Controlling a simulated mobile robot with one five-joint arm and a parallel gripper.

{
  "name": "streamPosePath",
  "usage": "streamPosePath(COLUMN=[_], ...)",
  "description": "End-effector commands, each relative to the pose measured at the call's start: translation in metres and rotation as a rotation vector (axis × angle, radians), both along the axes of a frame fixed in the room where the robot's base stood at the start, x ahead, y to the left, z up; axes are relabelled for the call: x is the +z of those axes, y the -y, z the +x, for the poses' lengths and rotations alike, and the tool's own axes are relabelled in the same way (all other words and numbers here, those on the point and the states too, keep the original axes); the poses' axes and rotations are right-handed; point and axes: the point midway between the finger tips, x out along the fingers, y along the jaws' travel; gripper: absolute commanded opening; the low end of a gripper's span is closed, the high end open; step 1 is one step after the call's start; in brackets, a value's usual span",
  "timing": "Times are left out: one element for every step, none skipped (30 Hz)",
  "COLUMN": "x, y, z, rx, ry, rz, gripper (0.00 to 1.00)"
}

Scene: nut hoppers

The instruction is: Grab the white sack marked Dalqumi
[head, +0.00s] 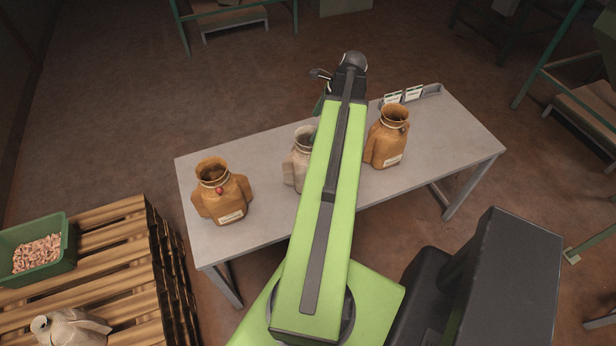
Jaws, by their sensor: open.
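A white sack (298,165) stands on the grey table (262,237), partly hidden behind my green arm; no label shows on its visible part. Another whitish sack (72,329) is on the wooden pallet at the bottom left, cut by the frame edge, its marking not visible. My gripper (318,90) is beyond the table's far edge, above and past the white sack in the picture. It is open, and much of it is hidden by my arm. I see nothing held in it.
Two brown sacks with white labels stand on the table, one left (222,192) and one right (387,138). A grey card holder (432,90) lies at the back right. A green crate of nuts (70,244) sits on the pallet (120,235). The table's right end is clear.

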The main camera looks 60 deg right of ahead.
Motion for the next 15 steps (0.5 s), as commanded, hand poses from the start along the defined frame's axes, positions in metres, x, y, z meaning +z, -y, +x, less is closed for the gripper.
streamPosePath(x=[-0.022,-0.028,-0.036,-0.042,-0.046,-0.051,-0.052,-0.053,-0.053,-0.052,-0.051,-0.051,-0.052,-0.055,-0.059], y=[-0.002,-0.004,-0.005,-0.006,-0.007,-0.008,-0.009,-0.009,-0.01,-0.01,-0.01,-0.01,-0.01,-0.01,-0.01], z=[0.004,0.007,0.01,0.012,0.013,0.016,0.017,0.018,0.019,0.019,0.019,0.019,0.019,0.02,0.021], rx=[0.002,0.003,0.003,0.003,0.002,0.002,0.001,0.001,0.001,0.001,0.001,0.001,0.001,0.002,0.002], ry=[0.0,0.0,0.0,0.0,0.0,0.0,0.0,0.0,0.0,0.0,0.0,0.0,0.0,0.0,0.0], rz=[0.0,0.0,0.0,0.0,0.0,0.0,0.0,0.0,0.0,0.0,0.0,0.0,0.0,0.0,0.0], gripper=[1.0,1.0,1.0,1.0,1.0,1.0,1.0,1.0,1.0,1.0,1.0,1.0,1.0,1.0,1.0])
